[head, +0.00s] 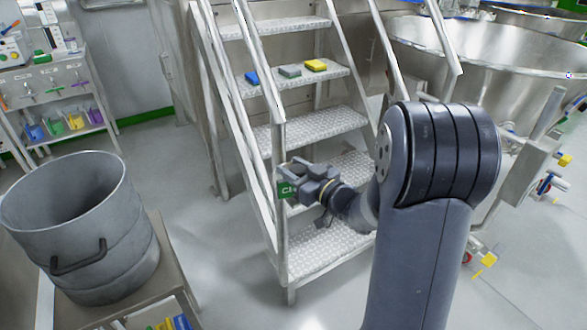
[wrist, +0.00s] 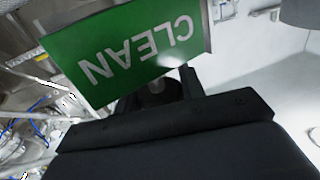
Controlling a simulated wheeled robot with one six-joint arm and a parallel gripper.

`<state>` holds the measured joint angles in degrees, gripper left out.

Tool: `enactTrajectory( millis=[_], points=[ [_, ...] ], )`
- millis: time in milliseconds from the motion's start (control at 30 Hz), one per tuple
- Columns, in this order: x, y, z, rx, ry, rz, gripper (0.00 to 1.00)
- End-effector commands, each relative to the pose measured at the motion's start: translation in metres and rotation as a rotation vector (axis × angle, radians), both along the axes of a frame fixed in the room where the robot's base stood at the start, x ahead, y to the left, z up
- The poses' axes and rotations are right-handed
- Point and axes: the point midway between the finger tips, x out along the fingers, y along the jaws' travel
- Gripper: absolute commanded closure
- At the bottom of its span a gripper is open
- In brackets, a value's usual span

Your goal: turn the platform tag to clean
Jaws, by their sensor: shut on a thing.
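The platform tag (head: 286,189) is a small green plate at the front post of the metal stair (head: 277,215). In the head view only the start of its lettering shows, with my gripper partly covering it. In the wrist view the tag (wrist: 125,50) shows a green face with the white word CLEAN, upside down and tilted in that picture. My gripper (head: 292,182) is shut on the tag at its edge. In the wrist view the dark jaws (wrist: 155,92) meet the tag's edge, and the exact contact is partly hidden.
Blue, grey and yellow blocks (head: 290,71) lie on an upper stair tread. A large steel drum (head: 80,225) stands on a bench at the left. A big steel vessel (head: 490,50) stands at the right. Grey floor (head: 215,235) is clear left of the stair.

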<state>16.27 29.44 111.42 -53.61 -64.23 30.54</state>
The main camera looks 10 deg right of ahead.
Motion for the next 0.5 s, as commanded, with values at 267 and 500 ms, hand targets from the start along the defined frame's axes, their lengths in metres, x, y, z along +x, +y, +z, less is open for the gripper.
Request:
enactTrajectory(
  millis=[267,500],
  points=[
    [0.0003,0.0004,0.0029,-0.001,-0.002,0.122,0.85],
    [-0.0015,0.0027,0.0020,0.000,-0.001,0.255,0.85]
  ],
)
